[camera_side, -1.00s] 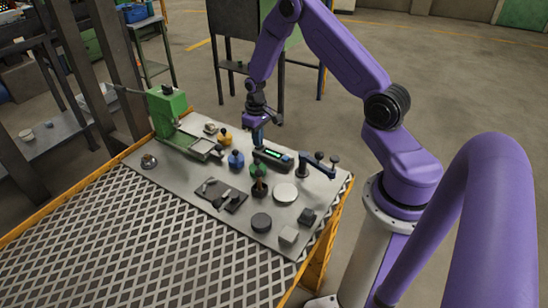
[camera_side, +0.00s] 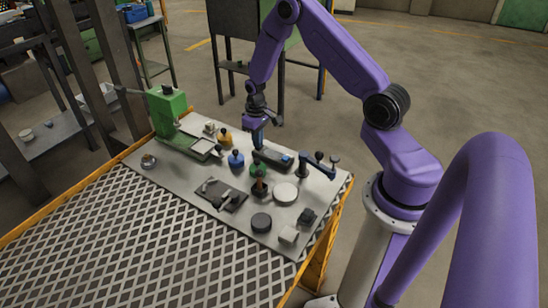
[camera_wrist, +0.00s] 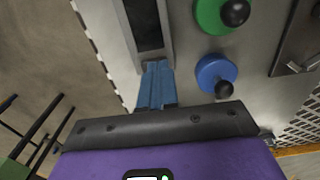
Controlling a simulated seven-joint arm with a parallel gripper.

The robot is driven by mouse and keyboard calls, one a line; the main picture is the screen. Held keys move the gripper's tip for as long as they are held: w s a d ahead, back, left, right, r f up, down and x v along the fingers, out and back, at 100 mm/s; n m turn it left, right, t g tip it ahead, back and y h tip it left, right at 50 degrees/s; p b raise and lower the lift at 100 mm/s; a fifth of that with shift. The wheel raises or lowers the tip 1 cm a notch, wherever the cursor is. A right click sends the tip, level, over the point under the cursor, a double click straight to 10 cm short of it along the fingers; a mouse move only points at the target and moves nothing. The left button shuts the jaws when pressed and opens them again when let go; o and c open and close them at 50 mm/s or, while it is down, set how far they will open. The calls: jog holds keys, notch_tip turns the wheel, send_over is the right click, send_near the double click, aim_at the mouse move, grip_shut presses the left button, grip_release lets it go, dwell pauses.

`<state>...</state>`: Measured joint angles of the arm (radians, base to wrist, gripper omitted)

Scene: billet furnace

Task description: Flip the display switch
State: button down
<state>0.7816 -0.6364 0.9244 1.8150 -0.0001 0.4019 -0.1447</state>
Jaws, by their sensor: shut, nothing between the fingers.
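The display unit (camera_side: 273,158) is a dark box with a narrow screen, near the back edge of the panel. Its screen is dark now, and a small blue spot shows at its right end. In the wrist view its dark screen in a grey frame (camera_wrist: 147,25) lies just beyond my fingertips. My gripper (camera_side: 258,144) points down at the left end of the unit. In the wrist view its blue fingers (camera_wrist: 156,72) are together with nothing between them, at the unit's near end. The switch itself is hidden behind the fingers or too small to tell.
A blue knob (camera_side: 236,159), a green knob (camera_side: 257,170) and a yellow knob (camera_side: 225,137) stand close by. A dark blue lever arm (camera_side: 319,168) is to the right. A green machine (camera_side: 168,112) stands at the left. A white disc (camera_side: 285,193) lies in front.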

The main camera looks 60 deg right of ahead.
jog(key=shift+r, duration=3.3)
jog(key=s+a+r+n, duration=0.3)
jog(key=s+a+r, duration=0.2)
jog(key=a, duration=0.3)
jog(key=s+a+r+n, duration=0.2)
jog(key=s+a+r, duration=0.25)
jog(key=a, duration=0.45)
jog(key=s+a+r+n, duration=0.1)
jog(key=s+r+n, duration=0.2)
jog(key=s, duration=0.7)
jog(key=s+a+r+n, duration=0.2)
jog(key=s+r+n, duration=0.2)
jog(key=s, duration=0.7)
jog(key=shift+n, duration=0.3)
jog(key=shift+a+r, duration=0.1)
